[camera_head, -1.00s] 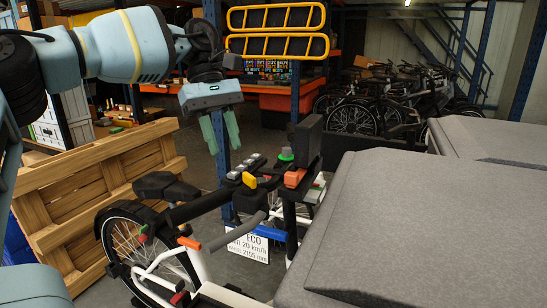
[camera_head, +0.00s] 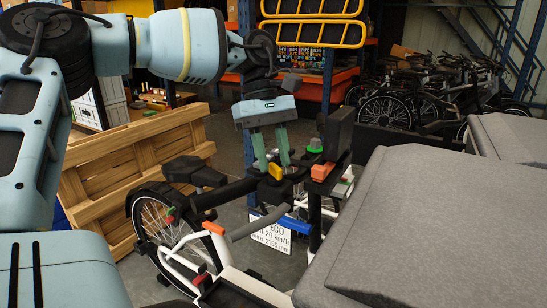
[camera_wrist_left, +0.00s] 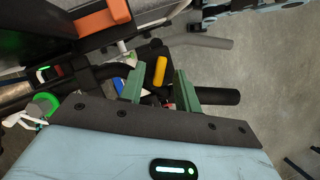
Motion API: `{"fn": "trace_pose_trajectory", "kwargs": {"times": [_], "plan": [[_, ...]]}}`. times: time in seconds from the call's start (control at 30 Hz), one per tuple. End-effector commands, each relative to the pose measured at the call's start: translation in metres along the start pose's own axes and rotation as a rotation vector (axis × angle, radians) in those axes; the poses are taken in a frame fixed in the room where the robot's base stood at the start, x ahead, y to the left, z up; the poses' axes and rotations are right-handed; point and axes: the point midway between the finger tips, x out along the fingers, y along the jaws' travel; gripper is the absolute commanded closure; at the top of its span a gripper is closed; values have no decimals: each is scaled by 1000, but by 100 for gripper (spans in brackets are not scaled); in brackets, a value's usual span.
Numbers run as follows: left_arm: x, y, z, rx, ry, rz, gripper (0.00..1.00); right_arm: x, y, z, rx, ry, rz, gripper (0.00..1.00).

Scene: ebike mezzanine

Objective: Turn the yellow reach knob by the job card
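In the left wrist view the yellow knob (camera_wrist_left: 160,70) shows in line with the gap between the two fingers of my left gripper (camera_wrist_left: 157,82). The fingers are apart with nothing clamped between them. I cannot tell whether a finger touches the knob. My right gripper is not in view.
An orange block (camera_head: 322,171) and a green-topped button (camera_head: 315,146) stand right of the knob. A large grey box-like cover (camera_head: 440,220) fills the right side.

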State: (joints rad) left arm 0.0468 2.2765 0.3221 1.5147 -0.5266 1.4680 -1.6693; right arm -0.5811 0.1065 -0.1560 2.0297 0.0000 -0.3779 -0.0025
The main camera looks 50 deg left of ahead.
Motion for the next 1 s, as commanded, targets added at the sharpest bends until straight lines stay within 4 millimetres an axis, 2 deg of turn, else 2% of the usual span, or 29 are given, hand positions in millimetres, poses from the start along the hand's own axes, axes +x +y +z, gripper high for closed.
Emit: {"fn": "trace_pose_trajectory", "kwargs": {"times": [0.13,0.4,0.67,1.0], "plan": [[8,0,0,0,0,0,67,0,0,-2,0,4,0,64],[10,0,0,0,-1,0,67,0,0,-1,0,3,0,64],[10,0,0,0,-1,0,100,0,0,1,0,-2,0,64],[10,0,0,-20,-1,8,100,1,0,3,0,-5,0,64]]}}
